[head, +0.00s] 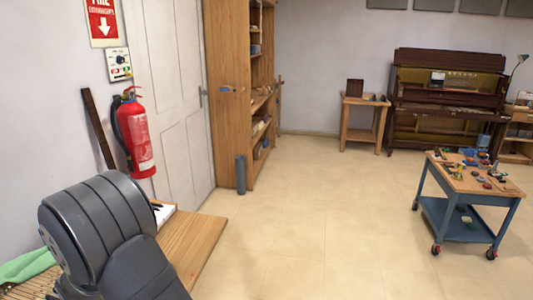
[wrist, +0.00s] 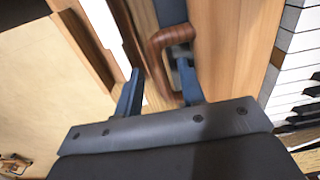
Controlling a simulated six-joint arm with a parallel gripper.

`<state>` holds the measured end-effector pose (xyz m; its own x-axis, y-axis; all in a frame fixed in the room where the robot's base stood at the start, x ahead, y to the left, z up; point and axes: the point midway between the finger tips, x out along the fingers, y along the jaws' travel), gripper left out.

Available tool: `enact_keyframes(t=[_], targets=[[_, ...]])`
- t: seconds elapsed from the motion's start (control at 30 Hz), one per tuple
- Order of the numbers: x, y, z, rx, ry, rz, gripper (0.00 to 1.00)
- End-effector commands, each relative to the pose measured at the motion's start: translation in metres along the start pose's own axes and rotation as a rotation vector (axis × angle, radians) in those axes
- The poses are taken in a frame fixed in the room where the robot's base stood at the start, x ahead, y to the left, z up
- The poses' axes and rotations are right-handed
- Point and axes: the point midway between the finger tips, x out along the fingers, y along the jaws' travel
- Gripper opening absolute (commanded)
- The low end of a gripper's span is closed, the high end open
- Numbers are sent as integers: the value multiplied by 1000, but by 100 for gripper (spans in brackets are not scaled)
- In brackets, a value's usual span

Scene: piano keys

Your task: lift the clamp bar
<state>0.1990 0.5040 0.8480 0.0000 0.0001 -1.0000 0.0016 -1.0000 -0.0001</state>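In the wrist view, my gripper (wrist: 160,88) has its two blue fingers well apart. A reddish-brown curved wooden handle (wrist: 158,45), which I take to be part of the clamp bar, lies between them. Its bend crosses in front of the right finger. I see a gap beside the left finger, and I cannot tell whether either finger touches the wood. In the head view my own arm hides the gripper and the handle.
White and black piano keys (wrist: 296,55) run along the right in the wrist view, beside a wooden board (wrist: 235,40). In the head view, a wooden bench (head: 195,240) is by my arm. A fire extinguisher (head: 138,135) hangs near. A tool cart (head: 470,180) stands right; the floor is clear.

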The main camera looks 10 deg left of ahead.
Motion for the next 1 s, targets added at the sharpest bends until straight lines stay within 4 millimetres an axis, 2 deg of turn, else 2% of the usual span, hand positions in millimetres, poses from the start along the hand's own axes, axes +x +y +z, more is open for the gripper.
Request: enact_keyframes(t=[0.07,0.23,0.27,0.57,1.0], targets=[[0,0,0,0,0,0,36],[0,0,0,0,0,0,7],[0,0,0,0,0,0,5],[-4,-1,0,0,0,0,5],[-24,-5,0,0,0,-2,6]])
